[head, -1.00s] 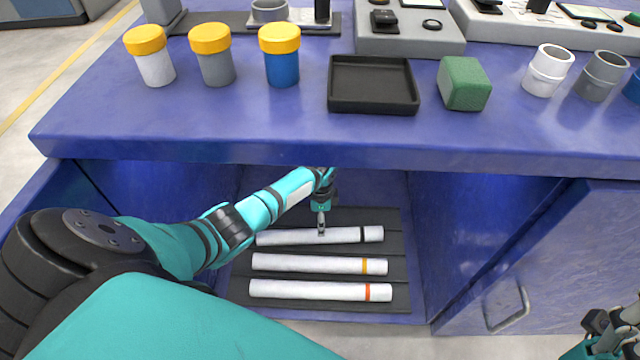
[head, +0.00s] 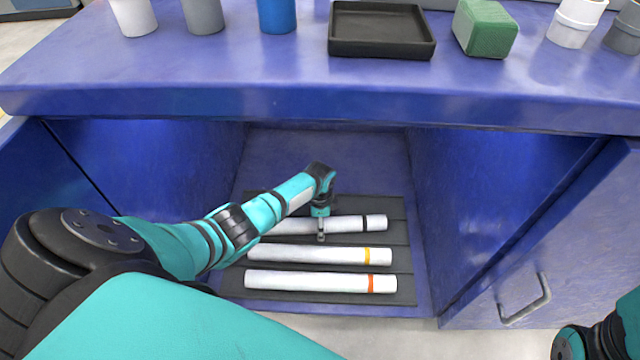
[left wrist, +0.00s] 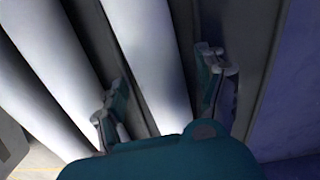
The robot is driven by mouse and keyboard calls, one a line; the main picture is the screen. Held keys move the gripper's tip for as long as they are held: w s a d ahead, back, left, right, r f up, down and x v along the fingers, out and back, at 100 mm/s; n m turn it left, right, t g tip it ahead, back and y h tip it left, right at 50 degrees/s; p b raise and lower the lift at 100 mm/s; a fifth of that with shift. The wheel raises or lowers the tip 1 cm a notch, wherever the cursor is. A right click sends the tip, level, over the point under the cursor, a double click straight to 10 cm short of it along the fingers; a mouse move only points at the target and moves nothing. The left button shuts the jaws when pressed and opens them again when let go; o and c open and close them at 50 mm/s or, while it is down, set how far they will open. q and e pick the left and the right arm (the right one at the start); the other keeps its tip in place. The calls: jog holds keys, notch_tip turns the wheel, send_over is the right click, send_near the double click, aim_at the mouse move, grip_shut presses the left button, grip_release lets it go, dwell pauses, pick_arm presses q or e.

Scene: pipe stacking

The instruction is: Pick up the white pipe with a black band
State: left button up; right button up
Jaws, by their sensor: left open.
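The white pipe with a black band (head: 345,223) lies on the dark ribbed mat inside the cabinet, the farthest back of three white pipes. Its black band is near its right end. My left gripper (head: 320,238) points down at the middle of this pipe and hides part of it. In the left wrist view, the open left gripper (left wrist: 162,95) has one finger on each side of a white pipe (left wrist: 150,55). No band shows there, and contact cannot be told. My right arm shows at the lower right edge; its gripper is out of view.
An orange-banded pipe (head: 300,254) and a red-banded pipe (head: 300,281) lie parallel in front. Cabinet walls close in left and right, under the blue tabletop (head: 300,95). A door with a handle (head: 525,302) stands at the right. A black tray (head: 380,48) is on top.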

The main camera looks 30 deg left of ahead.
pick_arm(q)
jog(key=c, duration=1.5)
jog(key=shift+o, duration=0.2)
jog(key=shift+r, duration=0.15)
